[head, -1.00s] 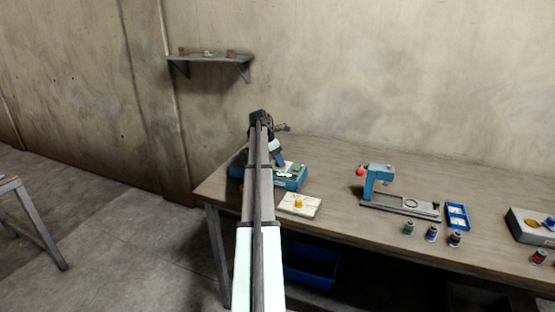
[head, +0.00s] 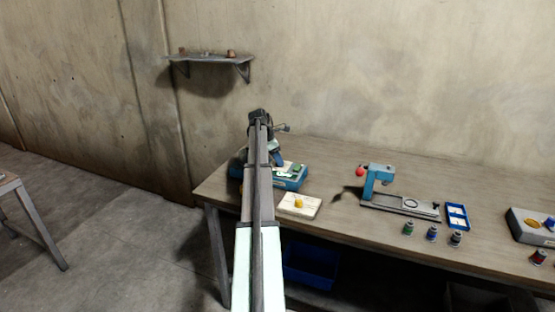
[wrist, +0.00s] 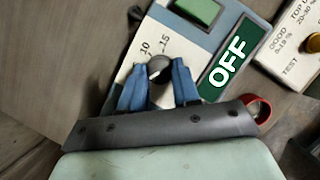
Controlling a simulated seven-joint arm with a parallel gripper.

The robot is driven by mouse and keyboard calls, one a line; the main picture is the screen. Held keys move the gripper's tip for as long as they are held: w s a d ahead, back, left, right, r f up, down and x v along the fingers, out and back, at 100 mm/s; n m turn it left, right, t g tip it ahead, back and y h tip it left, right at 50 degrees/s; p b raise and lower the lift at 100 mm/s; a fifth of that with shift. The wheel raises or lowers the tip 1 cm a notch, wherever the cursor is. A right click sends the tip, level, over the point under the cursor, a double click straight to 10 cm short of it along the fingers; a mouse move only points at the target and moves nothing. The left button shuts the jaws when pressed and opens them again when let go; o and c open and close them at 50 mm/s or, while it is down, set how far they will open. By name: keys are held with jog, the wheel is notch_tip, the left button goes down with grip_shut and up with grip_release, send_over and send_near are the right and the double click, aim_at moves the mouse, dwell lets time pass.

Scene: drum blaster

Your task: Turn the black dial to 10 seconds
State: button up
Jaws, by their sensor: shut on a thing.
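The black dial (wrist: 158,66) shows in the wrist view between my two blue fingertips, on the white panel of a blue box. My gripper (wrist: 159,84) is shut on the dial. The printed marks 10 (wrist: 145,47) and 15 (wrist: 165,44) are just beyond the dial. A white line on the dial is partly visible, but I cannot tell exactly which mark it faces. In the head view the blue box (head: 290,181) stands at the table's left end, and my arm hides the dial.
A green button (wrist: 196,11) and a green OFF sign (wrist: 227,64) are on the box. A cream board with a yellow knob (head: 299,203) lies close by on the table (head: 335,230). A blue press (head: 378,182) and several small jars stand farther right.

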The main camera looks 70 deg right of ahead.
jog(key=m, duration=0.2)
jog(key=m+y, duration=0.1)
jog(key=shift+w+d+g, duration=0.15)
jog(key=shift+d+g, duration=0.1)
jog(key=shift+g, duration=0.05)
jog(key=m+y, duration=0.1)
jog(key=m, duration=0.3)
jog(key=shift+d, duration=0.15)
jog(key=m+y, duration=0.1)
jog(key=m, duration=0.2)
jog(key=shift+d+y, duration=0.1)
jog(key=shift+y, duration=0.3)
jog(key=shift+m+y, duration=0.5)
jog(key=shift+m, duration=1.2)
jog(key=o, duration=1.1)
jog(key=shift+c, duration=0.2)
